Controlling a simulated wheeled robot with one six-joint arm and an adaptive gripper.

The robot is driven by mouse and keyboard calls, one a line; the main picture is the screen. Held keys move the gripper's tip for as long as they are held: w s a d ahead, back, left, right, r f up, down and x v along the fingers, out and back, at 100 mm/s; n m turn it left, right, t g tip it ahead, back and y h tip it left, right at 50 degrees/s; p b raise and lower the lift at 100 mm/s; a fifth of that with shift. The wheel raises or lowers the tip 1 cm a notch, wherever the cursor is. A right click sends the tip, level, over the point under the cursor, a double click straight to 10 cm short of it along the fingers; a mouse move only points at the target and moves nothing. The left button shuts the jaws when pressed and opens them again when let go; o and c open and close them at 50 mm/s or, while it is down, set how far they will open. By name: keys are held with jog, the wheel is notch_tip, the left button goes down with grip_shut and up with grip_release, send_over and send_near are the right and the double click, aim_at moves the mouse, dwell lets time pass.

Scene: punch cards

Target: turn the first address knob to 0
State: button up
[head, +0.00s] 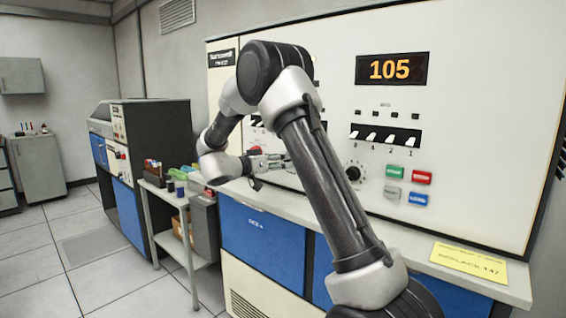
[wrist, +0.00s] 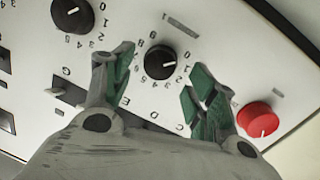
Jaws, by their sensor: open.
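In the wrist view a black round knob (wrist: 160,62) with a white pointer line sits between the two green-padded fingers of my gripper (wrist: 159,70). The fingers are open, one on each side of the knob, and I cannot tell whether they touch it. Printed digits ring the knob; its pointer is towards the right of the picture, the exact digit unclear. A second black knob (wrist: 72,15) shows at the upper left. I cannot tell which is the first address knob. In the head view my gripper (head: 268,160) is at the panel, small and partly confused with it.
A red knob (wrist: 257,119) is right of my gripper. In the head view the panel has a display (head: 391,69) reading 105, white switches (head: 386,139), a dial (head: 353,172) and coloured buttons (head: 408,185). A yellow note (head: 468,262) lies on the ledge. My arm hides part of the panel.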

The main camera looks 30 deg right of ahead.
jog(key=v, duration=1)
jog(key=shift+a, duration=0.1)
